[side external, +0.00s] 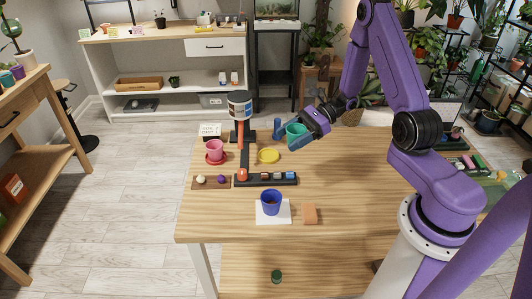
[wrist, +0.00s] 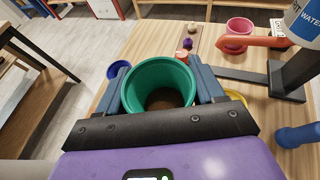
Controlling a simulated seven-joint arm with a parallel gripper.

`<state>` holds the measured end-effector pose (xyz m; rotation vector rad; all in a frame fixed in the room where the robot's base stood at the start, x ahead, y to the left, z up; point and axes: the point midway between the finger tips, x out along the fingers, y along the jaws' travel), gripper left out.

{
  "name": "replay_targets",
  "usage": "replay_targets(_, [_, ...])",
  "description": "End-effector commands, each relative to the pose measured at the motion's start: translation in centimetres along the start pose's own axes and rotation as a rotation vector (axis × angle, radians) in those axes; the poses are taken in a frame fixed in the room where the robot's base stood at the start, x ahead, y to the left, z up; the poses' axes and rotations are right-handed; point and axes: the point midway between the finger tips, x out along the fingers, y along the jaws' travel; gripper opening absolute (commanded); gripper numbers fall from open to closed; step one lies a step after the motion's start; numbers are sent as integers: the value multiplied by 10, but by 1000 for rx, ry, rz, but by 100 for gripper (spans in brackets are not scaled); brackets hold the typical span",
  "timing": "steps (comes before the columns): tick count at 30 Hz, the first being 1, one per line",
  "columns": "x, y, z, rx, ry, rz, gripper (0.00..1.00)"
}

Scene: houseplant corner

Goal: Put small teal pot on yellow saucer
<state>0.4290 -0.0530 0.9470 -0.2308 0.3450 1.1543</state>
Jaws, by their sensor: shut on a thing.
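My gripper (side external: 299,137) is shut on the small teal pot (side external: 293,129), which looks upright near the table's far edge. In the wrist view the teal pot (wrist: 158,75) sits between the two blue fingers (wrist: 162,90), with dark soil inside. Its base is hidden, so its exact height over the table is hard to tell. The yellow saucer (side external: 268,156) lies empty on the table, left of and nearer than the pot in the side view. In the wrist view only part of the saucer (wrist: 237,97) shows beside the right finger.
A dark stand (side external: 244,155) with a water-labelled can (side external: 239,104) rises left of the saucer. A blue object (side external: 278,128) stands beside the pot. A pink pot (side external: 215,147) sits on a red saucer. A blue pot (side external: 271,203) stands on white paper. The table's right middle is clear.

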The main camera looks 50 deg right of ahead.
Motion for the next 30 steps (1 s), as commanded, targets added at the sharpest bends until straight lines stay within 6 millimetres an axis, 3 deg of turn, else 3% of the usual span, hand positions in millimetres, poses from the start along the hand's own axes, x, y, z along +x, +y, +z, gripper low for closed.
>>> replay_targets(13, [35, -73, -24, -3, 0, 6, 38])
replay_targets(21, [58, -101, -56, -2, 0, 8, 38])
replay_targets(30, [67, -115, -70, -1, 0, 7, 38])
